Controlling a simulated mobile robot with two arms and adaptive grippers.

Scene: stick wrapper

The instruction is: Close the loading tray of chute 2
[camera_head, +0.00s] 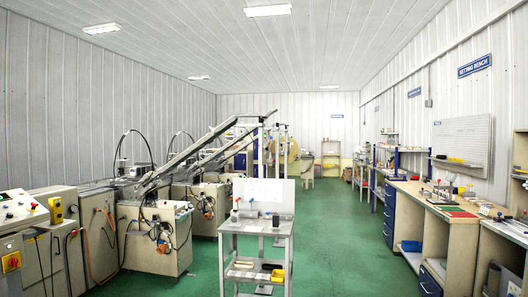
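A row of beige wrapping machines stands along the left side in the head view. Long grey slanted chutes (190,153) rise from the machines toward the upper right. I cannot tell which one is chute 2, and its loading tray is too small or hidden to make out as open or shut. Neither of my grippers is in view.
A control panel (20,210) with buttons is at the near left. A small grey cart (257,227) stands ahead in the middle. Workbenches (440,205) line the right wall. Green floor (335,230) is clear between cart and benches.

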